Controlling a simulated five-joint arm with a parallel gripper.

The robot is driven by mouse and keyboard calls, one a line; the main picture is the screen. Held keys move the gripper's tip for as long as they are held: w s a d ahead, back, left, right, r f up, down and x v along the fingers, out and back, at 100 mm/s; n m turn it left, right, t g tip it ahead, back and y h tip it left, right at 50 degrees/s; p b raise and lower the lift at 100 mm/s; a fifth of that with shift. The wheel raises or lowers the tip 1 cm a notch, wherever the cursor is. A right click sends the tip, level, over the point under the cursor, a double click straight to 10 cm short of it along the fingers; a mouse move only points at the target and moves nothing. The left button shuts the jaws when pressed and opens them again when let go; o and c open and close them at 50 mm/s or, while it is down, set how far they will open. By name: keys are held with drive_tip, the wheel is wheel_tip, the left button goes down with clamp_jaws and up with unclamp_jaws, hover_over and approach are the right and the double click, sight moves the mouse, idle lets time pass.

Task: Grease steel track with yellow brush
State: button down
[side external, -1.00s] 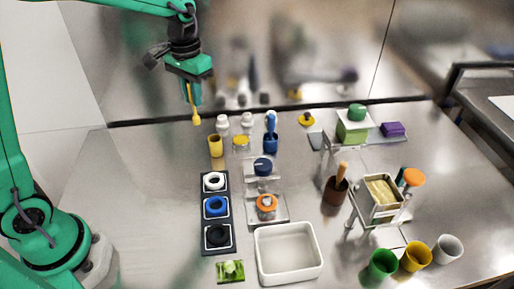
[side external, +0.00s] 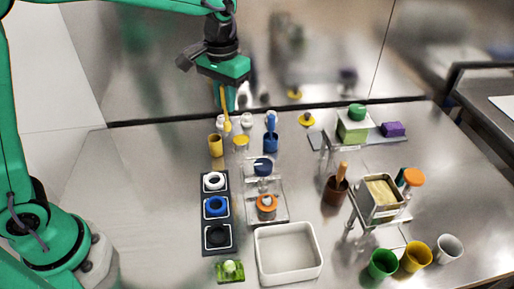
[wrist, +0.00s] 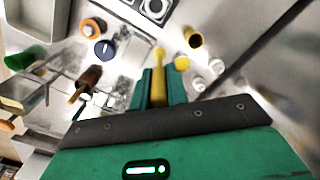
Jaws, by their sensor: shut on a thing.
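My gripper (side external: 225,96) is shut on the yellow brush (side external: 227,118), which hangs head down above the back of the steel table. In the wrist view, the brush (wrist: 157,65) points out between the two green fingers. The yellow cup (side external: 215,147) stands empty, below and left of the brush in the side view. A yellow-topped jar (side external: 241,141) is below and right of it. A shiny plate (side external: 281,213) carries a blue-capped piece (side external: 263,166) and an orange-ringed piece (side external: 266,205). I cannot tell whether this is the steel track.
A blue brush stands in a blue cup (side external: 270,144). White bottles (side external: 246,121) are close to the held brush. A dark tray (side external: 206,240) holds white, blue and black rings.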

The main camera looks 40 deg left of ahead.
drive_tip(key=d, duration=0.4)
drive_tip(key=shift+d+r, duration=0.3)
drive_tip(key=shift+r, duration=0.05)
drive_tip(key=shift+f, duration=0.1)
drive_tip(key=shift+f, duration=1.65)
drive_tip(key=shift+r, duration=0.25)
drive_tip(key=shift+f, duration=0.15)
